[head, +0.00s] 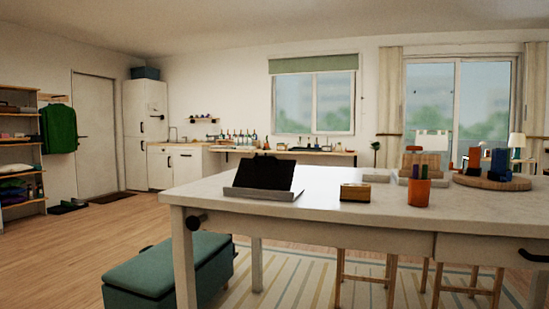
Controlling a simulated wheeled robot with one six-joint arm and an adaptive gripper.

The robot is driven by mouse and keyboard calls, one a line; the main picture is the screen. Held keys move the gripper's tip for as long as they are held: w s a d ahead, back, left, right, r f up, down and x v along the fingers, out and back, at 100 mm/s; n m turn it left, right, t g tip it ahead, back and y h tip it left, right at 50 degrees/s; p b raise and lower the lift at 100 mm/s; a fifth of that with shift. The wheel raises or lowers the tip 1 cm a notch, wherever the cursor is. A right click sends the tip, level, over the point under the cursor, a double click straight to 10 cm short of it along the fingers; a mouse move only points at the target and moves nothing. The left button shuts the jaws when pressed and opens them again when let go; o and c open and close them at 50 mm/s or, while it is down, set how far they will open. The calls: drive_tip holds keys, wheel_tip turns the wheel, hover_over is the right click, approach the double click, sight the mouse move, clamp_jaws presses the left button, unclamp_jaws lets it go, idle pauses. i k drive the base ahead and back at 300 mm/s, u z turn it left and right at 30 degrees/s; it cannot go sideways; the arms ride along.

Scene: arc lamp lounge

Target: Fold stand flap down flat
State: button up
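A stand sits near the left front corner of the white table (330,213). Its dark flap (262,174) is raised and leans back from a grey base (258,194) with a low front lip. The back of the flap and any hinge or support behind it are hidden. My gripper is not in view.
A wooden box (355,192) and an orange cup (419,192) holding upright items stand right of the stand. A round wooden board (492,182) with blocks is farther right. A teal bench (168,268) is below the table's left side. Open wood floor (50,250) lies left.

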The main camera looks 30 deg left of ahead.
sight(259, 172)
drive_tip(key=u, duration=0.65)
drive_tip(key=i, duration=1)
drive_tip(key=u, duration=0.85)
